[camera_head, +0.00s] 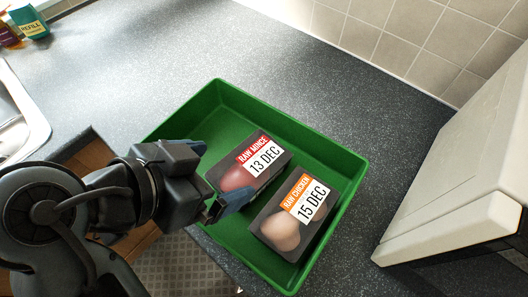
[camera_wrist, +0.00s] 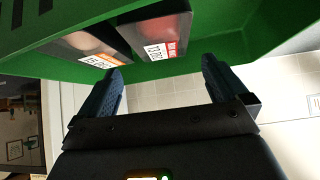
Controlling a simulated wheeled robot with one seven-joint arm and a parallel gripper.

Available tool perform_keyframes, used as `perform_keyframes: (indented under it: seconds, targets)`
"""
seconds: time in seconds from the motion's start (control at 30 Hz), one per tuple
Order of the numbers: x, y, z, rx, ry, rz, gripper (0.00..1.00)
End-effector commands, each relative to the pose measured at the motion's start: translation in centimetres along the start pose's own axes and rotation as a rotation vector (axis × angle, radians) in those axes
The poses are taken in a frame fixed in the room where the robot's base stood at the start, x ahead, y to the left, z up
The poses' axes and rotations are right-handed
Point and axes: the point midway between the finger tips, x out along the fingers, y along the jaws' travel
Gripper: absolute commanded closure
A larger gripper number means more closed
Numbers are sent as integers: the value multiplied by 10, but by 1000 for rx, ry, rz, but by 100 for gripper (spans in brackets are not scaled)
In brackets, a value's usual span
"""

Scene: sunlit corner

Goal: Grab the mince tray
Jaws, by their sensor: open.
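The mince tray (camera_head: 252,163) is a dark pack with a red "RAW MINCE" label reading 13 DEC. It lies in the green crate (camera_head: 322,148), left of the chicken tray. It also shows in the wrist view (camera_wrist: 158,28), at the top, beyond the fingertips. My gripper (camera_head: 216,174) is at the crate's left side, beside the mince tray's left end. Its blue fingers are spread apart, with nothing between them in the wrist view (camera_wrist: 160,78). One finger overlaps the mince tray's lower edge in the head view; I cannot tell whether it touches.
The chicken tray (camera_head: 283,238), with an orange label reading 15 DEC, lies close to the mince tray. The crate stands on a grey speckled counter (camera_head: 258,62). A cream appliance (camera_head: 455,165) stands at right. A sink edge (camera_head: 22,110) and green refill pack (camera_head: 30,22) are at left.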

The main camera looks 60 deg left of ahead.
Motion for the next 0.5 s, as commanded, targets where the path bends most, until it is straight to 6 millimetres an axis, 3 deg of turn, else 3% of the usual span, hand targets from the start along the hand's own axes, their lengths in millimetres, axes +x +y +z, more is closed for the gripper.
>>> perform_keyframes:
  seconds: [0.5]
  targets:
    - [59,-1,3,-2,-2,4,0]
